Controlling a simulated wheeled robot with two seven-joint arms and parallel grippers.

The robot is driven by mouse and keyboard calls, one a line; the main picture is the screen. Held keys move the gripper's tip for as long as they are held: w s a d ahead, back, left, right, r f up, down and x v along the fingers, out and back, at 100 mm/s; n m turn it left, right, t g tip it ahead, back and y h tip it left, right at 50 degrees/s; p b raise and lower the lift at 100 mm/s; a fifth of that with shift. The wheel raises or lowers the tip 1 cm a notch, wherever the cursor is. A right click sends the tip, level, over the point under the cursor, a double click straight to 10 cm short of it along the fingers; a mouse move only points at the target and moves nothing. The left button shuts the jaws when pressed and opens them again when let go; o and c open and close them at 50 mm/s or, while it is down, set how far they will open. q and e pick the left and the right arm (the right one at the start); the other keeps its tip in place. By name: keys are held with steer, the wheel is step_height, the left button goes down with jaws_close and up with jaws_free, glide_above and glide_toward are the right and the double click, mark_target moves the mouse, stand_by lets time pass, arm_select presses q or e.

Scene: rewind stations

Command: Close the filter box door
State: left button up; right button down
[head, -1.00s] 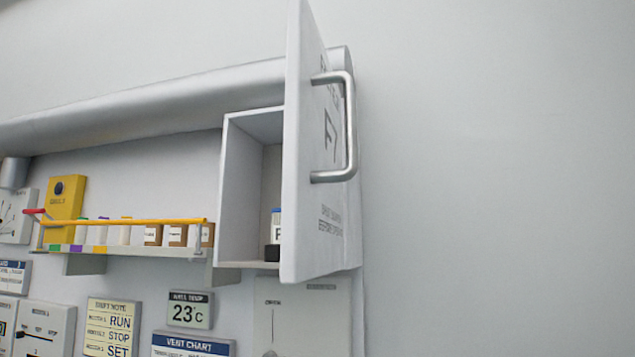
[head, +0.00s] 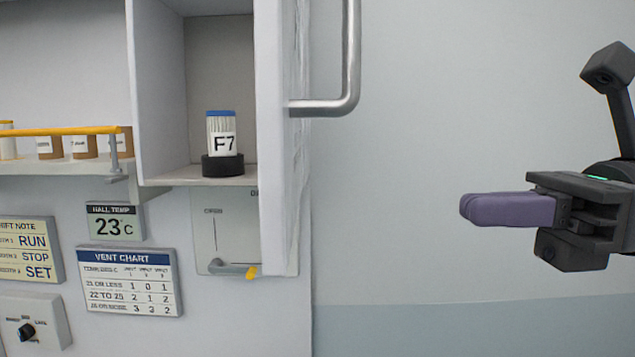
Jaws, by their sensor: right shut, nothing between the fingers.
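The filter box (head: 160,92) is on the wall, with its white door (head: 272,150) standing open and seen almost edge-on. A metal bar handle (head: 352,60) is on the door's outer face, on the right; its top is cut off. Inside the box a white filter (head: 221,130) with a blue top, marked F7, stands upright in a black base (head: 222,165). My right gripper (head: 468,209) is at the right, its purple fingers shut together and empty. It is apart from the door, to the right of and lower than the handle. My left gripper is not in view.
A shelf with a yellow rail (head: 60,131) and several small containers is left of the box. Below are a HALL TEMP display (head: 115,222), a vent chart (head: 130,282) and a panel with a lever (head: 232,268). The wall between door and gripper is bare.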

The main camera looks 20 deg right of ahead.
mark_target(286, 211)
steer(key=p+x, duration=0.4)
steer(key=x, duration=0.6)
steer(key=shift+a+r, duration=0.15)
steer(key=shift+w+a, duration=0.15)
steer(key=shift+a, duration=0.35)
